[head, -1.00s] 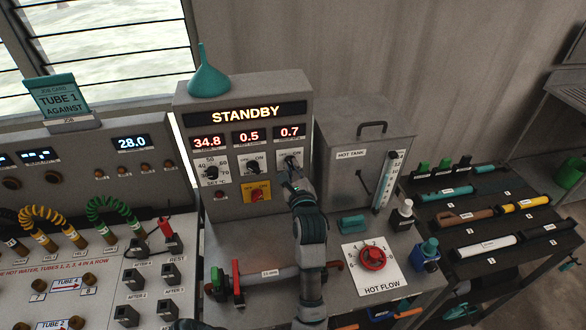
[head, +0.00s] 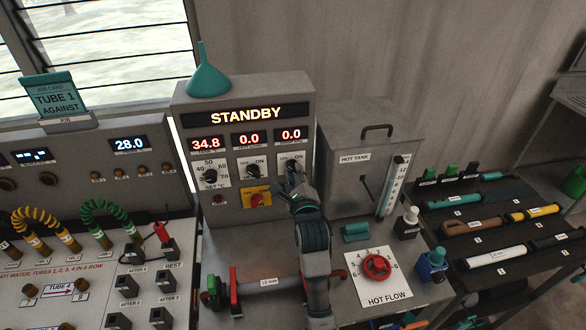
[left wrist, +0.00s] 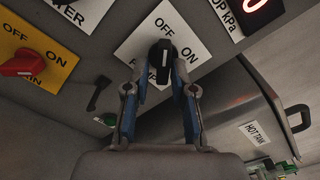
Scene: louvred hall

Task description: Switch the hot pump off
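The pump switch is a black rotary knob (left wrist: 162,56) on a white plate marked OFF and ON; the plate's lower label is partly hidden. In the left wrist view the knob's marked end points up, nearer OFF as far as I can tell. My left gripper (left wrist: 161,72) has its two fingertips apart, one either side of this knob; whether they press on it I cannot tell. In the head view my left gripper (head: 292,178) is at the panel's right-hand switch and covers much of it. The displays above read 34.8, 0.0 (head: 245,140) and 0.0 (head: 291,134). My right gripper is not in view.
The panel (head: 250,100) shows STANDBY. A second OFF/ON switch (head: 253,171) and a red knob on a yellow plate (head: 259,199) are left of my gripper. The hot tank (head: 350,150) stands close on the right. A red hot flow knob (head: 377,267) lies in front.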

